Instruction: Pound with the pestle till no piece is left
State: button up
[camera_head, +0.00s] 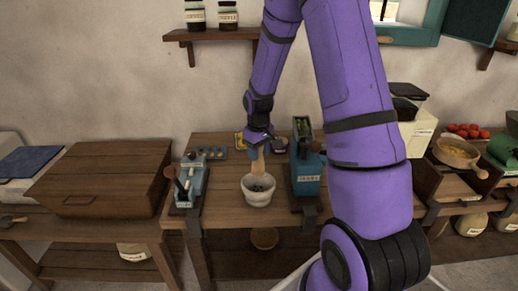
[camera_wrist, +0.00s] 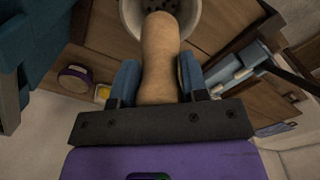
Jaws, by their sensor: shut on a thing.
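My gripper (camera_head: 259,146) is shut on the wooden pestle (camera_head: 258,164), above the mortar, with the pestle close to upright. In the wrist view, the pestle (camera_wrist: 159,55) runs between the two blue fingers (camera_wrist: 156,83) toward the bowl. The pale stone mortar (camera_head: 258,197) stands on the wooden table, and its rim also shows in the wrist view (camera_wrist: 133,18). Dark pieces (camera_head: 261,187) lie inside the mortar. The pestle's lower end is over or in the bowl; I cannot tell whether it touches the pieces.
A blue hand-cranked device (camera_head: 190,186) stands left of the mortar. A wooden chest (camera_head: 103,178) is further left. A bowl of yellow food (camera_head: 458,152) and red tomatoes (camera_head: 466,131) are at the right.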

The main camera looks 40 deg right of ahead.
aim_at(259, 165)
jog(key=shift+f, duration=2.65)
jog(key=shift+f, duration=0.1)
dwell(0.7)
dwell(1.6)
dwell(0.4)
dwell(1.5)
jog(key=shift+f, duration=0.1)
dwell(0.4)
jog(key=shift+f, duration=2.05)
